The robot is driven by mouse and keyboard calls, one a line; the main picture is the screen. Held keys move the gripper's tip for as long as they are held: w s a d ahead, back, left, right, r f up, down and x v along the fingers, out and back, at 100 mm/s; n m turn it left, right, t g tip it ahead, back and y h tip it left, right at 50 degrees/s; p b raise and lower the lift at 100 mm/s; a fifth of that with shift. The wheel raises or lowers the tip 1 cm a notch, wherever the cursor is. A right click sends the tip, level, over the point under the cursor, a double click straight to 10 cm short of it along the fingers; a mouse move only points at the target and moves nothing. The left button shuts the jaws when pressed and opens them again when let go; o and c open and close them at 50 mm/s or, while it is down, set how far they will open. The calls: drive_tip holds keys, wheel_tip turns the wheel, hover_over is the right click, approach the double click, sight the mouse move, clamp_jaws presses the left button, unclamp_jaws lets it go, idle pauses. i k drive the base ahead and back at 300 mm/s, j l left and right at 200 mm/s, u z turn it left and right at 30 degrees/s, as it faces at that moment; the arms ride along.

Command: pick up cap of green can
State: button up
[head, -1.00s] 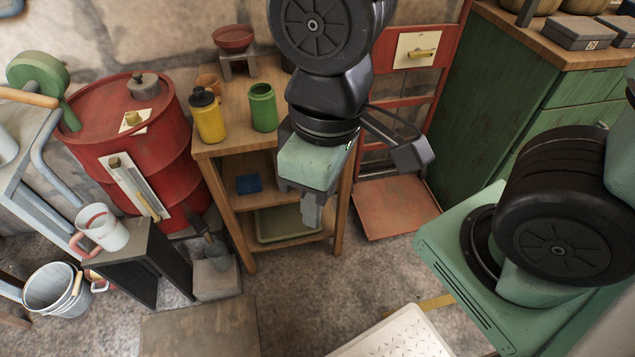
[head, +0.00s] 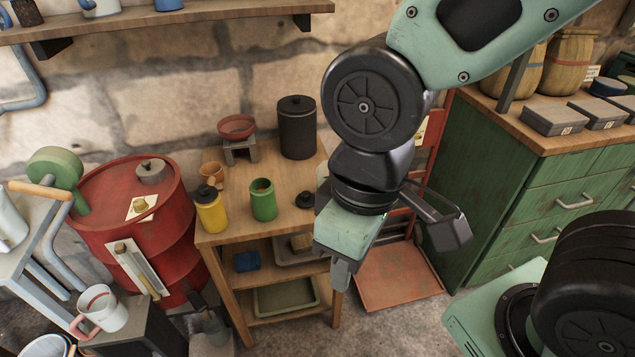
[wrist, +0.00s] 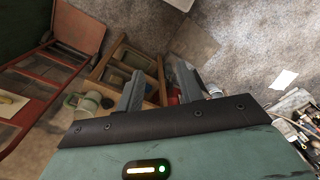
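The green can (head: 263,201) stands upright and open-topped on the wooden shelf unit's top. A small dark cap with a knob (head: 305,201) lies on the same top, just right of the green can. It looks like that can's cap. My gripper (head: 341,274) points downward in front of the shelf unit's right side, lower in the picture than the cap and apart from it. In the wrist view my gripper (wrist: 160,88) has its two fingers spread, with nothing held between them. I cannot make out the cap clearly in the wrist view.
A yellow can with a black cap (head: 210,209) stands left of the green can. A tall black canister (head: 297,128), a clay pot (head: 212,174) and a red bowl on a stand (head: 237,127) are behind. A red drum (head: 138,228) stands left, a green cabinet (head: 540,190) right.

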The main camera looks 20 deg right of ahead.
sight(306, 200)
drive_tip(key=j+z, duration=0.15)
drive_tip(key=z, duration=0.3)
drive_tip(key=j+z, duration=0.2)
drive_tip(key=z, duration=0.2)
drive_tip(key=j+z, duration=0.2)
drive_tip(key=j, duration=0.35)
drive_tip(key=k+j+z, duration=0.2)
drive_tip(key=j, duration=0.4)
drive_tip(key=j+z, duration=0.2)
drive_tip(key=j, duration=0.7)
drive_tip(key=k+j, duration=0.15)
drive_tip(key=j, duration=0.15)
